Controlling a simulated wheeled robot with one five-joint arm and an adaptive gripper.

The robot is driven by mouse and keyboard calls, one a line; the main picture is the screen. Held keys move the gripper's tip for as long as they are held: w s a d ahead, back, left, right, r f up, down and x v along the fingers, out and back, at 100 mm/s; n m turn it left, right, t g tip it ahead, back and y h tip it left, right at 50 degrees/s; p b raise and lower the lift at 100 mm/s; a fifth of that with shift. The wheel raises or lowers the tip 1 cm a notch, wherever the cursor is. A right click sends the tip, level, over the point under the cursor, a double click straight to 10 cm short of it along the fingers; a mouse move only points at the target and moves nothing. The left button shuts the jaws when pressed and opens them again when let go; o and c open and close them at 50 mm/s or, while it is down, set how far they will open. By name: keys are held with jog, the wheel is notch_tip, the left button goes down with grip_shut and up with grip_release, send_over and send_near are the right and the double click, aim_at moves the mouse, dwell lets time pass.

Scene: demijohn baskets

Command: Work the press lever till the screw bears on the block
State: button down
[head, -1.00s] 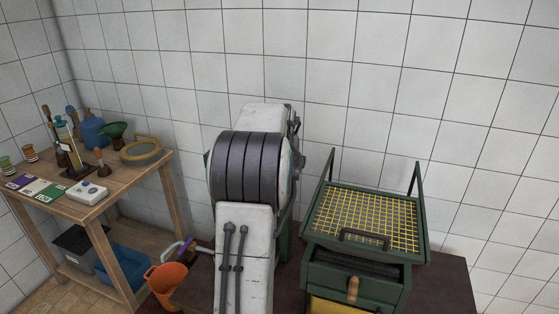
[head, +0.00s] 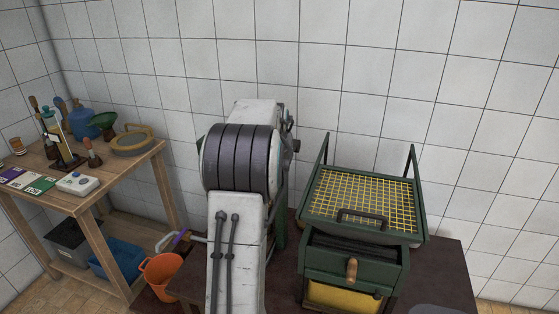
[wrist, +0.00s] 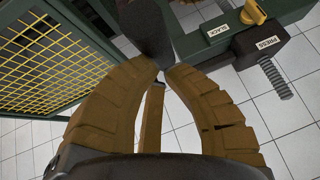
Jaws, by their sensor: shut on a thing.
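In the wrist view my gripper (wrist: 165,74) has two brown padded fingers closed around the end of a dark grey bar (wrist: 146,32), which looks like the lever. A brown strip shows below, between the fingers. To the right is a dark block-shaped housing marked PRESS (wrist: 262,43), with a grey threaded screw (wrist: 275,78) extending from it. I cannot see what the screw's end touches; the block is not clearly identifiable. In the head view my own arm hides the gripper and the lever.
A green frame with yellow mesh (head: 362,200) stands right of my arm on a dark table (head: 450,275). An orange bucket (head: 160,277) is on the left, near a wooden shelf bench (head: 140,165). A yellow knob (wrist: 253,12) sits by the press housing.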

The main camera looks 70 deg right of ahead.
jog(key=shift+w+f, duration=0.1)
jog(key=shift+w, duration=0.25)
jog(key=shift+h, duration=0.6)
jog(key=f+b, duration=0.2)
jog(key=b, duration=0.3)
jog(key=a+f+b, duration=0.1)
jog(key=f+b, duration=0.1)
jog(key=b, duration=0.3)
notch_tip(320, 180, down, 6)
jog(key=b, duration=0.7)
jog(key=shift+a+f, duration=0.15)
jog(key=shift+a, duration=0.15)
